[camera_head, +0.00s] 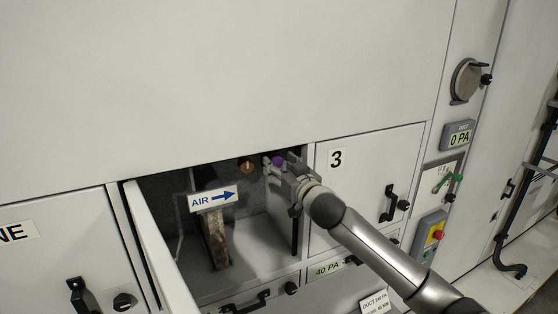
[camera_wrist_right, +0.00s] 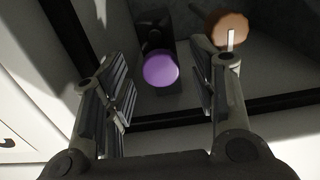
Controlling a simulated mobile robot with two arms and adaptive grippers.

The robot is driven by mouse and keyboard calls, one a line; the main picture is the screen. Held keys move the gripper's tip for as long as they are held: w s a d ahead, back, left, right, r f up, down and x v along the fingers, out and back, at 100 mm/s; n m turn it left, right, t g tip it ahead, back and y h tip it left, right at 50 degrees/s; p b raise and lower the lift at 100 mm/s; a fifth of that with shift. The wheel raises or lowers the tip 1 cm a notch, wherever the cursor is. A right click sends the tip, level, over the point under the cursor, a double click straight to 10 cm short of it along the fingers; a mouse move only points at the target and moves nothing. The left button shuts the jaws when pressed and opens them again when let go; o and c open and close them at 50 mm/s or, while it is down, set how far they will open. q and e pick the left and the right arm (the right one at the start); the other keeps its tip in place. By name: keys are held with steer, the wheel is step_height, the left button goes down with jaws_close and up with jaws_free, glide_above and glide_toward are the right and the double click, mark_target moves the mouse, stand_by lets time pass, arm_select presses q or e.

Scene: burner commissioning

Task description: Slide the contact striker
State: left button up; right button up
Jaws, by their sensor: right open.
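A purple round knob (camera_wrist_right: 161,69), which I take for the contact striker, sits on a dark mount inside the open compartment. It shows in the right wrist view between and beyond my open right fingers, apart from both. In the head view the purple knob (camera_head: 278,160) is small, at the tip of my right gripper (camera_head: 274,168). My right gripper is open and empty, reaching into the compartment's upper right. An orange-brown round part (camera_wrist_right: 227,27) lies beyond the right finger in the wrist view; it also shows in the head view (camera_head: 247,166). My left gripper is not in view.
The compartment has an open door (camera_head: 160,250) at its left and an AIR arrow sign (camera_head: 213,198) on a rusty plate (camera_head: 215,240). Door 3 (camera_head: 365,180) is closed at the right, with a black handle (camera_head: 389,203).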

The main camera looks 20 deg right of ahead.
steer(key=shift+w, duration=0.5)
